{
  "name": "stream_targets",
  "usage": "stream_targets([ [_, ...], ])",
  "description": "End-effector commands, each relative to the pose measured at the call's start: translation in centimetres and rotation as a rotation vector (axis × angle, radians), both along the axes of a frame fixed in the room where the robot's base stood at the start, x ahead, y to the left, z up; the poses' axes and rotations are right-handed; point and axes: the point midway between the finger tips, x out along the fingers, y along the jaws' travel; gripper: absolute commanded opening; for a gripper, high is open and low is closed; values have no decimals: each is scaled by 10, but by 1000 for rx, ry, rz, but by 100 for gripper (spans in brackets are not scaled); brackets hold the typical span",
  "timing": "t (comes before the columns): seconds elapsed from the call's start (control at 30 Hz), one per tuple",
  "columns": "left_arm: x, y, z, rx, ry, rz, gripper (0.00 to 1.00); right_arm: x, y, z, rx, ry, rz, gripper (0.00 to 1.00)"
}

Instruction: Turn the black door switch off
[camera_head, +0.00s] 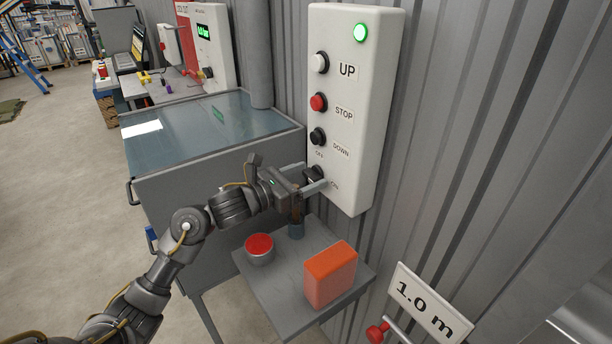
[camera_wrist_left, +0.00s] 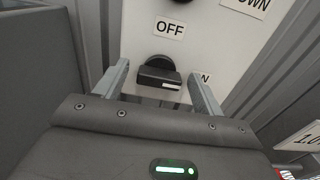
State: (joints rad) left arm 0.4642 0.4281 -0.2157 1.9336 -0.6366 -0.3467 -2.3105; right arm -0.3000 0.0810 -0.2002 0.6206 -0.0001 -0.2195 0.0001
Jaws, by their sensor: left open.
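The black door switch (camera_head: 314,175) is a rotary knob low on the white control panel (camera_head: 352,100), below the black DOWN button. In the left wrist view the knob (camera_wrist_left: 158,76) has a white mark at its right end, pointing toward the partly hidden ON label; the OFF label (camera_wrist_left: 169,28) is above it. My left gripper (camera_head: 316,178) is open at the panel. In the wrist view its fingers (camera_wrist_left: 158,82) stand on either side of the knob, with gaps visible. Whether they touch the panel I cannot tell. My right gripper is not in view.
Below my left gripper a small grey table (camera_head: 290,292) holds an orange block (camera_head: 330,275), a red-topped tin (camera_head: 259,249) and a dark upright item (camera_head: 296,228). A grey cabinet (camera_head: 190,175) stands left. A red-knobbed lever (camera_head: 377,332) is lower right.

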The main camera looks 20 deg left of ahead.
Motion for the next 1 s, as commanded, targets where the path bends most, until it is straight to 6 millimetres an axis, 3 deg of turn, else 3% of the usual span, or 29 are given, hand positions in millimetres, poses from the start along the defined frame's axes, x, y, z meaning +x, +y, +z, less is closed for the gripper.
stream_targets([
  [0.1, 0, 0, 0, 0, 0, 0, 68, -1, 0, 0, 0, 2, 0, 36],
  [0.43, 0, 0, 0, 0, 0, 0, 25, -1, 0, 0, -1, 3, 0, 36],
  [0.73, 0, 1, 0, -28, 23, 0, 24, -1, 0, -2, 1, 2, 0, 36],
  [1.0, 1, 1, -1, -155, 127, 0, 24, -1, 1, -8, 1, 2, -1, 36],
])
